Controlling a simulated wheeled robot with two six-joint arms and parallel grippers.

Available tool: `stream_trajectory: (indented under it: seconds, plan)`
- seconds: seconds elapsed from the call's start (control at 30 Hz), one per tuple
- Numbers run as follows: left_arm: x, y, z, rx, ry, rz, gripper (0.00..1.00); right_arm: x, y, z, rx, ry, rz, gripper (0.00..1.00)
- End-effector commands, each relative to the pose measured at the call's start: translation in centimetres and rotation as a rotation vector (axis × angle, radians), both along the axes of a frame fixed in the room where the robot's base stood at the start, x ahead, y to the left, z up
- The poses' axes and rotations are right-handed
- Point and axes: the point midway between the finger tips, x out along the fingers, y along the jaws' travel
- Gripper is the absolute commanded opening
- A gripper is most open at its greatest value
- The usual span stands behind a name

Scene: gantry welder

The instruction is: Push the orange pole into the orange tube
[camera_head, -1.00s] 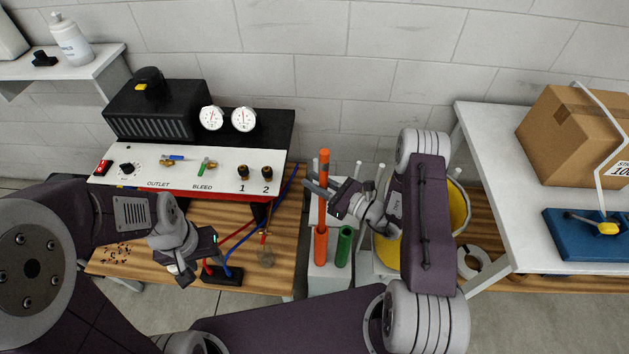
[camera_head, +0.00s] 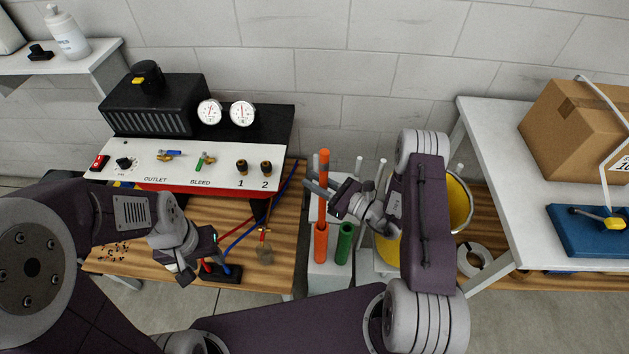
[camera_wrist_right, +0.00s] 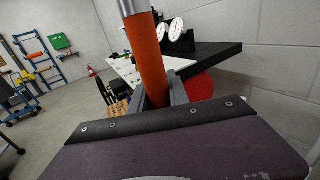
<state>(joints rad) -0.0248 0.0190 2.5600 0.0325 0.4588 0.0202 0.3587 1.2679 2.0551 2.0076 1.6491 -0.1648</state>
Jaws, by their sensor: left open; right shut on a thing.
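The orange pole (camera_head: 323,165) stands upright at the middle of the head view, above the orange tube (camera_head: 320,245). Its lower end meets the tube's mouth; I cannot tell how deep it is inside. My right gripper (camera_head: 319,190) is shut on the pole above the tube. The right wrist view shows the pole (camera_wrist_right: 148,55) between the gripper's fingers (camera_wrist_right: 161,98), with a grey part at one end of the picture. My left gripper (camera_head: 195,268) is open and empty at the left, over the wooden bench, apart from pole and tube.
A green tube (camera_head: 344,243) stands close to the right of the orange tube. Several pale rods and a yellow-lined bucket (camera_head: 460,205) are behind my right arm. The outlet panel (camera_head: 215,172) and a black block with hoses (camera_head: 222,274) lie left. A white table (camera_head: 495,165) stands right.

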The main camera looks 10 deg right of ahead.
Motion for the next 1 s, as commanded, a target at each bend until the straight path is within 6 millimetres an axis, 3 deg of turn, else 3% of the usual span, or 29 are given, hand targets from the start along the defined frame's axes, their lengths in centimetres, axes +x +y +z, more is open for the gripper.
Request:
stream_trajectory:
  seconds: [1.0]
  plan:
    - [0.0, 0.0, -2.3, 0.0, 0.0, 0.0, 0.47, 0.0, 0.0, -2.7, 0.0, 0.0, 0.0, 0.0]
